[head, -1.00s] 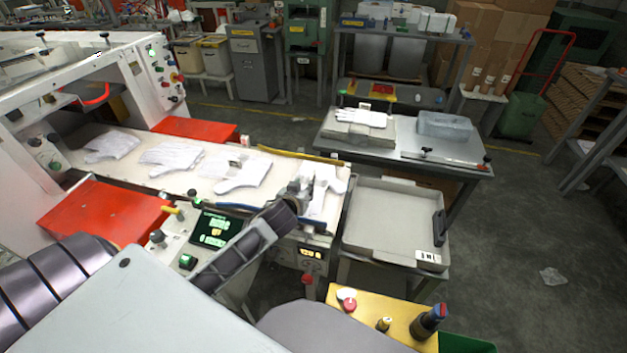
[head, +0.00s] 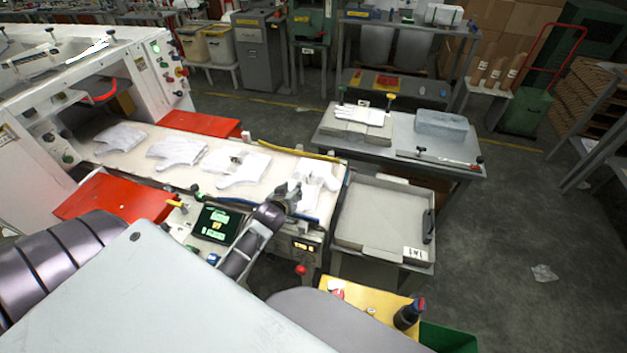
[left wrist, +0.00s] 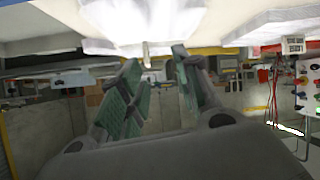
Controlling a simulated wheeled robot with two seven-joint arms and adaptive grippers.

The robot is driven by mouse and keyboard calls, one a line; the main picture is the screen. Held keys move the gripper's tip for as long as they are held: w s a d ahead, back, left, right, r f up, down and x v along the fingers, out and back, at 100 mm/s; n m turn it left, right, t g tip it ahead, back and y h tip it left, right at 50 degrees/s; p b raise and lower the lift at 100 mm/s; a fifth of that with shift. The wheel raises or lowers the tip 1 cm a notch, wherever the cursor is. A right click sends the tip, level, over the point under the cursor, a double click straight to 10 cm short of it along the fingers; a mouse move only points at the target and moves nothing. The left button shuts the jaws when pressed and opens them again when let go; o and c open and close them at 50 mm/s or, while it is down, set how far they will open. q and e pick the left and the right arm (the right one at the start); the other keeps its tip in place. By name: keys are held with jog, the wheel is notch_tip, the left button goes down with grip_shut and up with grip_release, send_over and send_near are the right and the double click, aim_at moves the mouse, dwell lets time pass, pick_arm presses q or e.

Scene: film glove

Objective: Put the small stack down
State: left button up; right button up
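Several flat white gloves lie along the cream belt, among them a far left one (head: 120,138), a second (head: 176,151) and a third (head: 238,166). A white glove pile (head: 318,172) lies at the belt's right end; I cannot count its layers. My left gripper (head: 290,192) is at the left edge of this pile, over the belt's front edge. In the left wrist view its green-padded fingers (left wrist: 158,88) stand apart with nothing seen between them. A blurred white surface (left wrist: 145,18) fills the top there. My right gripper is not in view.
A shallow grey tray (head: 350,235) stands right of the belt's end.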

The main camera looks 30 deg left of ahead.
aim_at(309, 172)
pick_arm(q)
jog(key=shift+w+d+r+m+t, duration=0.3)
jog(key=shift+w+m+t, duration=0.1)
jog(key=shift+w+m, duration=0.2)
jog(key=shift+w+d+r+m+t+h, duration=0.25)
jog(key=shift+r+m+t+h, duration=0.25)
jog(key=shift+m, duration=0.4)
jog(key=shift+r, duration=0.1)
jog(key=shift+x, duration=4.3)
jog(key=shift+a, duration=0.15)
jog(key=shift+x, duration=1.45)
jog(key=shift+w+f, duration=0.65)
jog(key=shift+w, duration=0.3)
